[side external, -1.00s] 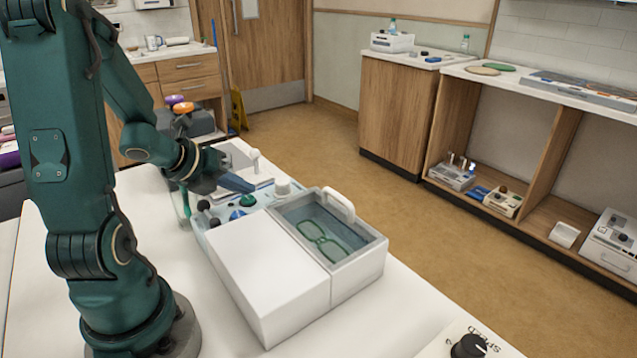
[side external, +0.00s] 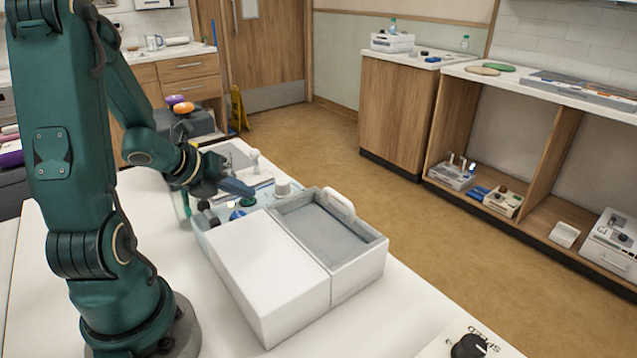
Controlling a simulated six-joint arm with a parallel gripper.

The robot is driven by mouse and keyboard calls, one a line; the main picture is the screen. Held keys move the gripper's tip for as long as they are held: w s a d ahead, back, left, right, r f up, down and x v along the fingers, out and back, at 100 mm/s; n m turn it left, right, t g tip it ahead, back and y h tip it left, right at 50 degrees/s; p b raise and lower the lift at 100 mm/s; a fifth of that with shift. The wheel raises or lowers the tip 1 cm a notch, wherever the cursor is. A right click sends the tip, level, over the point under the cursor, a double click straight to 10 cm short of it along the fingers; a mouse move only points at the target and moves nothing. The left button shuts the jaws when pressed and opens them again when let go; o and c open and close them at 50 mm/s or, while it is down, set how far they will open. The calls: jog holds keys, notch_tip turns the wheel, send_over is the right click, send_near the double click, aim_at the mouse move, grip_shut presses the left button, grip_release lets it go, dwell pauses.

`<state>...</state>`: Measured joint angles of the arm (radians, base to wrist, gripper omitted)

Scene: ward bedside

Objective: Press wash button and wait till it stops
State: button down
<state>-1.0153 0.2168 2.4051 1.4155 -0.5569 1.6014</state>
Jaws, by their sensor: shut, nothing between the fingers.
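A white washing unit stands on the white table, with a light blue control panel (side external: 213,238) at its back end. Its open grey basin (side external: 318,232) has a white handle (side external: 339,204) and looks empty, with a bare grey floor. A green button (side external: 249,202) and a blue button (side external: 237,214) sit on the panel, with black knobs to their left. A small pale light (side external: 231,204) shows near them. My gripper (side external: 240,189) is shut and empty, its fingertips right at the green button from above. Whether they touch it I cannot tell. No button labels are readable.
A large white cover (side external: 265,270) fills the unit's near left side. A white knob (side external: 283,188) and white tap-like fitting (side external: 254,160) stand close to my gripper. A speed dial box (side external: 470,345) lies at the near table edge.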

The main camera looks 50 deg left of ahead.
aim_at(244, 203)
jog(key=shift+r, duration=0.85)
jog(key=shift+r, duration=2.5)
